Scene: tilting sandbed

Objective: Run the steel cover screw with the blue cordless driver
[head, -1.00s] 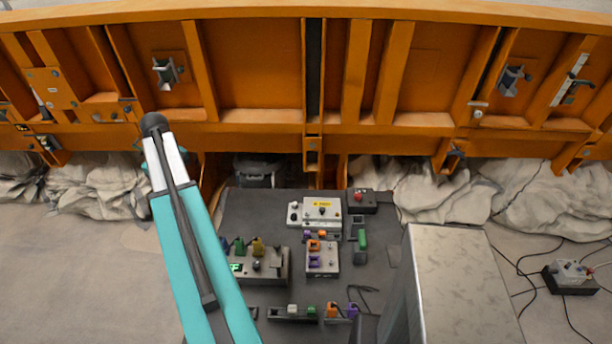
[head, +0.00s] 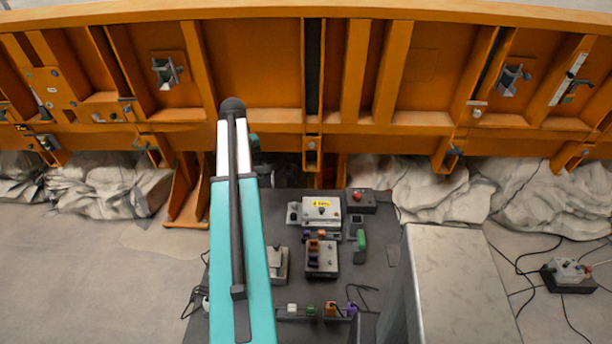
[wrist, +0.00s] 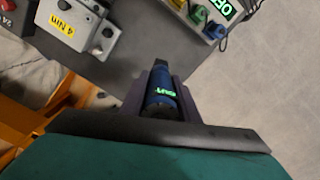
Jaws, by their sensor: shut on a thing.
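The blue cordless driver (wrist: 161,92) is in my gripper (wrist: 160,82) in the wrist view. The dark fingers lie on both sides of its blue body, and a small green display glows on it. Its dark far end points up in that picture, over the edge of the grey bench top. In the head view my teal arm hides the gripper and the driver. I cannot pick out the steel cover screw in either view.
A grey box with a yellow "4 Nm" label (head: 322,206) stands on the dark bench (head: 375,255). Boxes with coloured parts (head: 321,257) stand nearer. A pale block (head: 455,285) stands at right. The orange steel frame (head: 260,70) spans the back. Cables lie at right.

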